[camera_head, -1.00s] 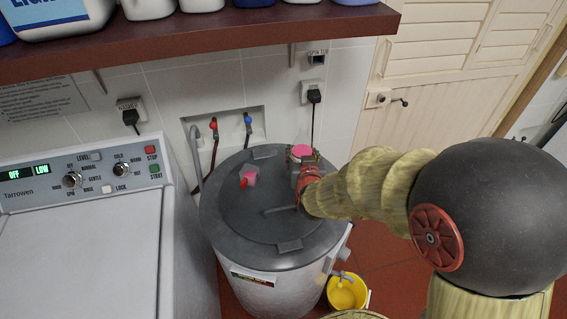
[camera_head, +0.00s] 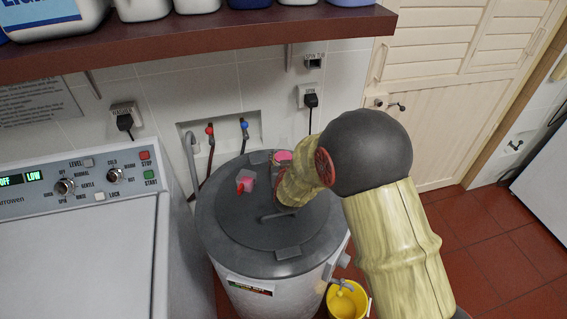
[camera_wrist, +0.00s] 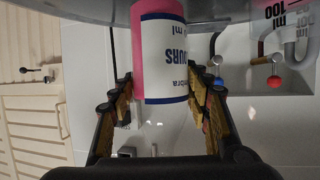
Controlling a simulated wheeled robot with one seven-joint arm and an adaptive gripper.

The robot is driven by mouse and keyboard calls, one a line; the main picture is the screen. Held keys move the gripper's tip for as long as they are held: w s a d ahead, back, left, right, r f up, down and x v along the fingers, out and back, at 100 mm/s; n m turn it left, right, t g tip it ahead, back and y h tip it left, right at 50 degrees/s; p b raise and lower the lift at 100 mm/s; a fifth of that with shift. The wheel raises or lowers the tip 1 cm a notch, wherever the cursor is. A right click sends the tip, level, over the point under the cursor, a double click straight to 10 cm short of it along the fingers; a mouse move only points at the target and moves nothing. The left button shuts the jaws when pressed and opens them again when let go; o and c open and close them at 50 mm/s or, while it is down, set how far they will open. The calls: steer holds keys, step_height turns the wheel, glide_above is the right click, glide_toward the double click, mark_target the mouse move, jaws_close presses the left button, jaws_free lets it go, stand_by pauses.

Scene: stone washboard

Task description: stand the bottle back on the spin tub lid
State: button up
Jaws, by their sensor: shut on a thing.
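The bottle (camera_wrist: 165,60) is clear with pink contents and a white label. In the wrist view, which is upside down, it reads upright between the two fingers of my gripper (camera_wrist: 161,80). In the head view the bottle's pink part (camera_head: 282,156) shows above the back right of the grey spin tub lid (camera_head: 240,225); my arm hides the rest. The lid also shows along the top of the wrist view (camera_wrist: 90,10). The bottle's base is cut off there, so I cannot tell whether it touches the lid.
A small pink and red item (camera_head: 246,182) sits on the lid left of the bottle. A clear measuring vessel (camera_wrist: 291,20) shows in the wrist view. The washer (camera_head: 85,240) stands left, a shelf (camera_head: 200,45) overhead, a yellow bucket (camera_head: 348,300) at the tub's lower right.

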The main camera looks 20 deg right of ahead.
steer(key=shift+f, duration=0.5)
steer(key=shift+f, duration=0.15)
steer(key=o, duration=1.5)
